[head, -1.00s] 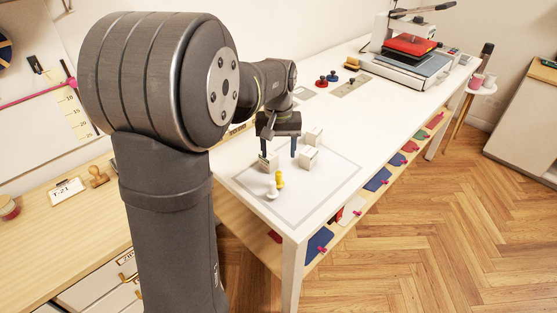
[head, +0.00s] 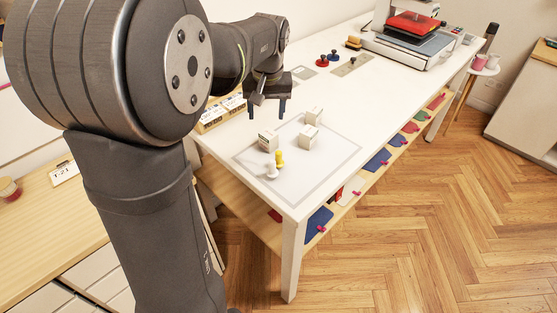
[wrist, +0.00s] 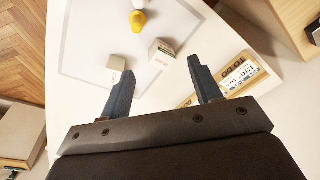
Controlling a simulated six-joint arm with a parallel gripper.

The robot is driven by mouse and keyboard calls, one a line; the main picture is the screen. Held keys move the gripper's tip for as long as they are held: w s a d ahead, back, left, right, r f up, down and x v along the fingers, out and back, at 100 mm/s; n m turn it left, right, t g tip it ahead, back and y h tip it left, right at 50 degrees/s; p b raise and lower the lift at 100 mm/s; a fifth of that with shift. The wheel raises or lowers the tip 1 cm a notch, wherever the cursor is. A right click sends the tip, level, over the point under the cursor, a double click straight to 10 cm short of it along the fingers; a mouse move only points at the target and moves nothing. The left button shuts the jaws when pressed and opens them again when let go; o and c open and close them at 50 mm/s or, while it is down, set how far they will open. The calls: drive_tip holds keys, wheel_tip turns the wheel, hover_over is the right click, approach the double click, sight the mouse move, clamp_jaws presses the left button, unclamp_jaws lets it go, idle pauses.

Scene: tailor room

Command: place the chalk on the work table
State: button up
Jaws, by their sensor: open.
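The white work table (head: 350,170) has a thin grey outlined square at its near end. Several small white blocks stand in and at that square: one with dark print (head: 267,140), a middle one (head: 308,136) and a far one (head: 314,115). A yellow peg-like piece (head: 279,158) and a white one (head: 271,171) stand in front. I cannot tell which item is the chalk. My gripper (head: 267,110) is open and empty, behind and above the printed block. In the wrist view, two blocks (wrist: 161,52) (wrist: 116,64) lie beyond my fingertips, with nothing between them.
A wooden box with printed cards (head: 222,112) stands at the table's left edge, close to my gripper; it also shows in the wrist view (wrist: 240,75). Red and blue knobs (head: 327,56) and a press (head: 412,45) are farther back. The table's middle right is clear.

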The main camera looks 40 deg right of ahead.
drive_tip(key=w+a+r+t+h, duration=0.1)
drive_tip(key=w+a+t+h, duration=0.1)
drive_tip(key=a+t+h, duration=0.3)
drive_tip(key=w+a+r+t+h, duration=0.1)
drive_tip(key=w+a+r+t, duration=0.1)
drive_tip(key=a, duration=0.4)
drive_tip(key=s+a+f+m+g+h, duration=0.1)
drive_tip(key=s+a+m+g+h, duration=0.15)
drive_tip(key=s, duration=0.35)
drive_tip(key=s+a+f+m+g+h, duration=0.1)
drive_tip(key=s+f+m+h, duration=0.2)
drive_tip(key=s, duration=0.4)
approach(277, 166)
drive_tip(key=shift+n+t+h, duration=0.25)
drive_tip(key=shift+h, duration=0.1)
drive_tip(key=x, duration=0.9)
drive_tip(key=shift+d, duration=0.3)
drive_tip(key=c, duration=1.1)
drive_tip(key=shift+c, duration=0.2)
drive_tip(key=shift+r, duration=0.2)
